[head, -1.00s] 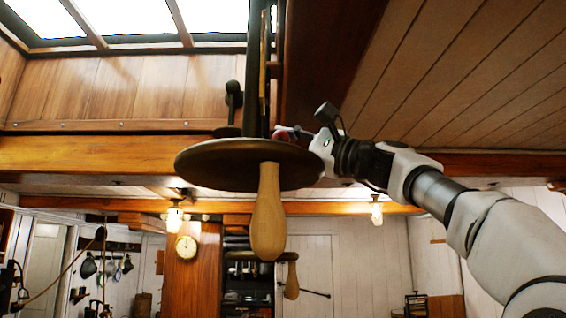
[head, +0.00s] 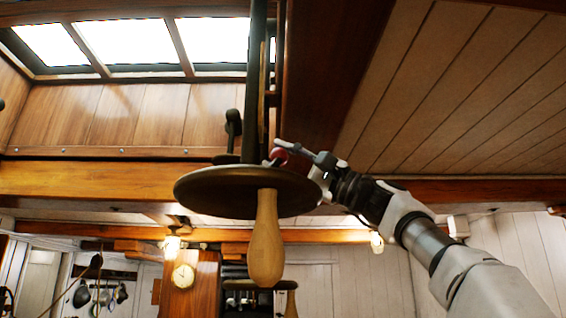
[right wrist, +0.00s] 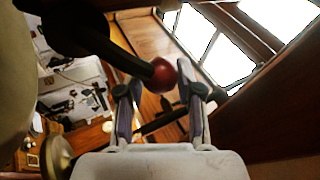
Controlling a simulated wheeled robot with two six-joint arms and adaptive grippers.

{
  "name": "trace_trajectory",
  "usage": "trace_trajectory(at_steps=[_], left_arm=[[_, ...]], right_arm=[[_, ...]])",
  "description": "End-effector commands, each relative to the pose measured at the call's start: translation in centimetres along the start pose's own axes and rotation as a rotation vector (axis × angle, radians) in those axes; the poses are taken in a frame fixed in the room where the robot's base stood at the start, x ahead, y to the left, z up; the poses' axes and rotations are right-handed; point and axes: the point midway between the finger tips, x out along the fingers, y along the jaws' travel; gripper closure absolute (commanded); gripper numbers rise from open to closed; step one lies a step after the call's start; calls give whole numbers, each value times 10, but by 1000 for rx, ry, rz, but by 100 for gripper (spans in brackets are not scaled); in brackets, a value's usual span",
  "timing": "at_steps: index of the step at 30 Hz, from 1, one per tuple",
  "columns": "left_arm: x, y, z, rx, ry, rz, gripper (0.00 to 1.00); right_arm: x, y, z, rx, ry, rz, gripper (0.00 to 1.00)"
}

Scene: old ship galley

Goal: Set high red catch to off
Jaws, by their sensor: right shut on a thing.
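The red catch is a dark lever with a round red knob (head: 279,154) at its end. In the head view the knob shows just above the round disc, beside the dark upright post. In the right wrist view the red knob (right wrist: 164,76) sits at the end of its dark lever, between the fingertips. My right gripper (head: 281,151) reaches in from the right and is shut on the knob. Both its fingers (right wrist: 158,88) show in the right wrist view. The lever's base is mostly hidden behind the disc in the head view. My left gripper is out of view.
A broad dark disc (head: 205,190) with a wooden handle (head: 265,240) hangs close below the right gripper. The dark post (head: 254,80) rises beside it. A wooden beam (head: 100,183) crosses behind, and a plank ceiling (head: 450,90) slopes above the arm.

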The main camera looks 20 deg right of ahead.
Motion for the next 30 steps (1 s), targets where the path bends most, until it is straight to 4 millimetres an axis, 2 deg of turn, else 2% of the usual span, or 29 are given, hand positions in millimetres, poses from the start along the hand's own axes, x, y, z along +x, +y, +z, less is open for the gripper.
trace_trajectory(at_steps=[1, 25, 26, 28, 29, 30], left_arm=[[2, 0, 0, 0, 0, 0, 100], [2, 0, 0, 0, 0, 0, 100], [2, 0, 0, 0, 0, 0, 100], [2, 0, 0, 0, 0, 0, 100], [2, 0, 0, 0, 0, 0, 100], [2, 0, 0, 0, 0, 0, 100]], right_arm=[[2, 10, 3, 1, -14, 19, 100], [3, 11, 3, 2, -14, 20, 100], [3, 11, 3, 2, -14, 20, 61], [3, 10, 3, 2, -13, 19, 36], [2, 9, 3, 1, -13, 18, 29], [2, 8, 3, 1, -12, 16, 29]])
